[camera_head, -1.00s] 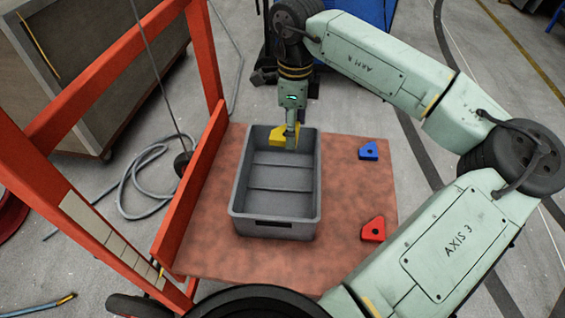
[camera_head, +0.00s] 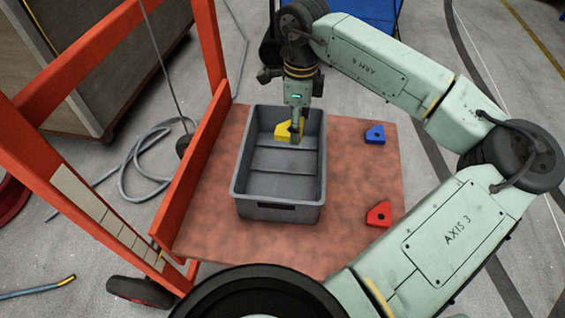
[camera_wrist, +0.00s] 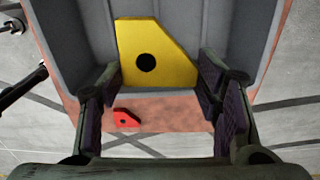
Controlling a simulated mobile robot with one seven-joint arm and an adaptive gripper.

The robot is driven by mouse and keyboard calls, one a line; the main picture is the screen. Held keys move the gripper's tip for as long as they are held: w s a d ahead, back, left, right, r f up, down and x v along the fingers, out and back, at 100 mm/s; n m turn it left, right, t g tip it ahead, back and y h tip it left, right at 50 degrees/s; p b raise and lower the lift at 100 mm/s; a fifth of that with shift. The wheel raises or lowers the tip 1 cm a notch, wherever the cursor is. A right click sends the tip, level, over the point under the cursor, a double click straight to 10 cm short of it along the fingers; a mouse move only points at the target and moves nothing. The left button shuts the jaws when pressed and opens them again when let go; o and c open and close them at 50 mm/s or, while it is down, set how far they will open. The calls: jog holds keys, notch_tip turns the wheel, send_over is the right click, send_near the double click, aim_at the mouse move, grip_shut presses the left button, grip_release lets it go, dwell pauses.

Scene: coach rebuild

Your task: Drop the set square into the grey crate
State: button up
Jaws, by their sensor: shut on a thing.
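The yellow set square (camera_head: 284,131), a cut-cornered plate with a round hole, is held at the end of my gripper (camera_head: 296,137). In the wrist view the set square (camera_wrist: 150,38) sits between the two dark fingers of my gripper (camera_wrist: 160,88), which are shut on it. The grey crate (camera_head: 235,190) stands on the reddish board. The set square and fingertips show inside the crate's outline, near its far end. I cannot tell their exact height above the crate's floor. In the wrist view, grey crate walls (camera_wrist: 62,40) surround the set square.
A blue piece (camera_head: 375,134) and a red piece (camera_head: 379,214) lie on the board (camera_head: 352,170), right of the crate. An orange-red frame (camera_head: 195,175) rises along the left side. A grey cable (camera_head: 130,175) lies on the floor. The board right of the crate is mostly clear.

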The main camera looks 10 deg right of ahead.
jog(key=o, duration=1.3)
jog(key=shift+r, duration=0.1)
notch_tip(320, 180, up, 12)
